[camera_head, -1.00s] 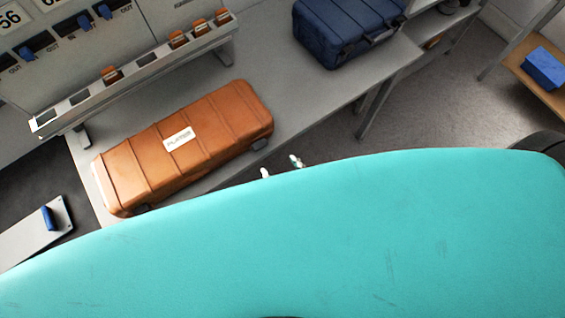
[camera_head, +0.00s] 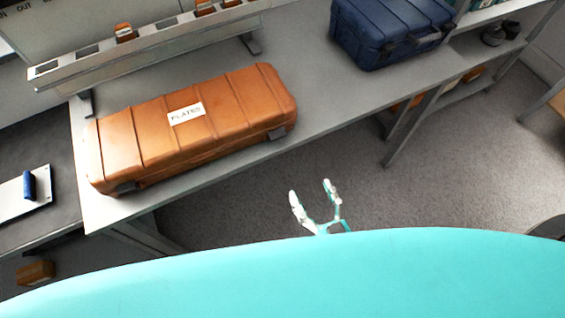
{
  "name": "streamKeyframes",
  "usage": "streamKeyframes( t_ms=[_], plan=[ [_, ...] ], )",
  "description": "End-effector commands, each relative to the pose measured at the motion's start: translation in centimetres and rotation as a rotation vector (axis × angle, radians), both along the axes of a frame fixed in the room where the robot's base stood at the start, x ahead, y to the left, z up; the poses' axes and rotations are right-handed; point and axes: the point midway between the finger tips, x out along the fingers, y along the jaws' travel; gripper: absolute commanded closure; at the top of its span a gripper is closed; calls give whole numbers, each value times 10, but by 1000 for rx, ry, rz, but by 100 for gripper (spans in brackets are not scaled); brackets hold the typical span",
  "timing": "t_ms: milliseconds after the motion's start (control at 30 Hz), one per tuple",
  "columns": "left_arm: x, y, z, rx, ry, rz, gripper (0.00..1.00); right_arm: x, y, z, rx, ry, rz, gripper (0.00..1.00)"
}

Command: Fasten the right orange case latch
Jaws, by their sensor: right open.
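The orange case (camera_head: 222,118) lies closed on the grey table, with a white label reading PLATES on its lid. Its right latch (camera_head: 277,132) is a dark piece on the front side near the right end. Another dark latch (camera_head: 126,187) shows at the front left end. Whether either latch is fastened is too small to tell. My right gripper (camera_head: 314,194) is open and empty, with two pale fingertips apart. It is in front of the table's edge, below and to the right of the right latch, not touching the case. My left gripper is not in view.
A blue case (camera_head: 390,30) stands at the back right of the grey table (camera_head: 310,95). A metal rack (camera_head: 150,38) with orange pieces runs behind the orange case. A white plate with a blue handle (camera_head: 29,185) lies at the left.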

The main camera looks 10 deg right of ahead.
Motion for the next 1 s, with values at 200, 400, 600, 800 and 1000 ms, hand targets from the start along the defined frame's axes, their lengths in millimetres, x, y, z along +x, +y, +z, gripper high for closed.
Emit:
streamKeyframes(
  t_ms=[200,400,600,800,1000],
  plan=[
    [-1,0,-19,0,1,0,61,-2,3,-4,26,-52,23,33],
    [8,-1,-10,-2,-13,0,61,23,10,0,27,-55,23,33],
    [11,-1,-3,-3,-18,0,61,65,22,0,27,-55,22,33],
    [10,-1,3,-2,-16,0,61,107,35,0,25,-52,23,33],
    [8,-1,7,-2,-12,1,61,142,45,-1,25,-51,23,33]
  ],
)
